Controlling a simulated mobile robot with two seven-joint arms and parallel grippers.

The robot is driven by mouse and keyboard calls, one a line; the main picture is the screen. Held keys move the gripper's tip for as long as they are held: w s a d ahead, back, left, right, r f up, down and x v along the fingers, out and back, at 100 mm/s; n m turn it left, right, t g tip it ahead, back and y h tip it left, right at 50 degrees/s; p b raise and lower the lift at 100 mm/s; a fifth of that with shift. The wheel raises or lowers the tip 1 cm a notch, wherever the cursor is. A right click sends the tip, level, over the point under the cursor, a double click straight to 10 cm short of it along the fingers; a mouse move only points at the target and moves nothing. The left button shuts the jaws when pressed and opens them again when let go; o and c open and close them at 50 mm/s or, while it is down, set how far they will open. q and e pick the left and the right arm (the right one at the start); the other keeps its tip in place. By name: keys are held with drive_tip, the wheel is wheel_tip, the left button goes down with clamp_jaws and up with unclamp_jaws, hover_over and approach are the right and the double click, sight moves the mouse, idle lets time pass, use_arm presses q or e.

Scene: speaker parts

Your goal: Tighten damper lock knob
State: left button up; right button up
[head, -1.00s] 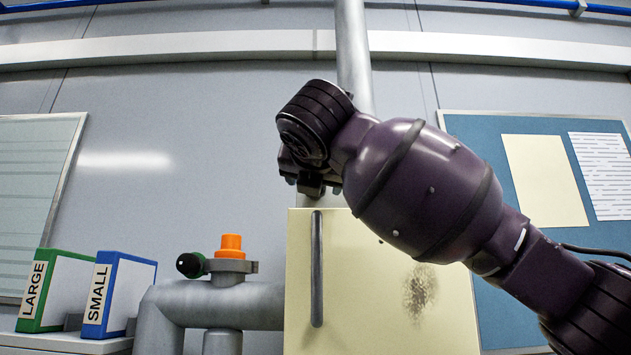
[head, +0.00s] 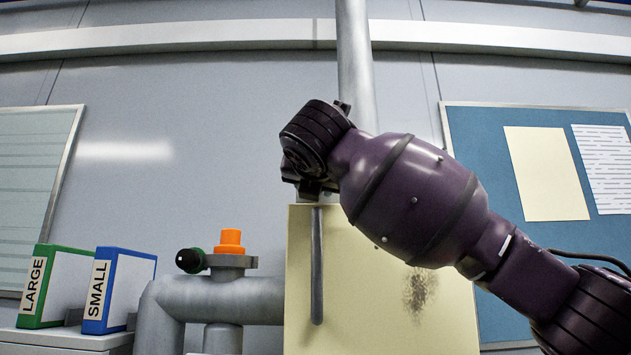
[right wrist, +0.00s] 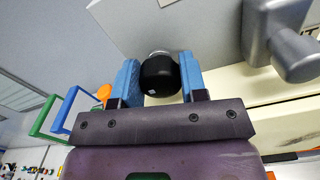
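A round black knob (right wrist: 160,77) on a short silver stem shows in the right wrist view. My right gripper (right wrist: 160,72) has one blue finger on each side of it, and both fingers appear to meet its sides. In the head view my right arm comes in from the right. My right gripper (head: 312,187) is at its end in front of the grey vertical pipe (head: 357,70), mostly hidden behind the wrist. The black knob cannot be made out there. My left gripper is not in view.
A cream cabinet (head: 385,300) with a grey handle stands below the arm. A bent grey pipe (head: 250,298) carries an orange cap (head: 230,241) and a black-and-green knob (head: 190,260). Green and blue binders (head: 118,292) stand at lower left.

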drive_tip(key=shift+c, duration=0.6)
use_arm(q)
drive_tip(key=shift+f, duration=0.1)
use_arm(e)
drive_tip(key=shift+m, duration=0.3)
drive_tip(key=shift+f+m+b, duration=0.1)
drive_tip(key=shift+m+b, duration=0.45)
drive_tip(key=shift+m, duration=0.45)
drive_tip(key=m+b, duration=0.1)
drive_tip(key=m, duration=0.2)
drive_tip(key=shift+m, duration=0.4)
drive_tip(key=m+b, duration=0.1)
drive_tip(key=m, duration=0.2)
drive_tip(key=shift+m, duration=0.3)
drive_tip(key=m, duration=0.4)
drive_tip(key=shift+f+b, duration=0.15)
drive_tip(key=shift+b, duration=0.2)
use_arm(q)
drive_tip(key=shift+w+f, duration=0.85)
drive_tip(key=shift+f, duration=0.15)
use_arm(e)
drive_tip(key=shift+m, duration=2.3)
use_arm(q)
drive_tip(key=shift+b, duration=0.3)
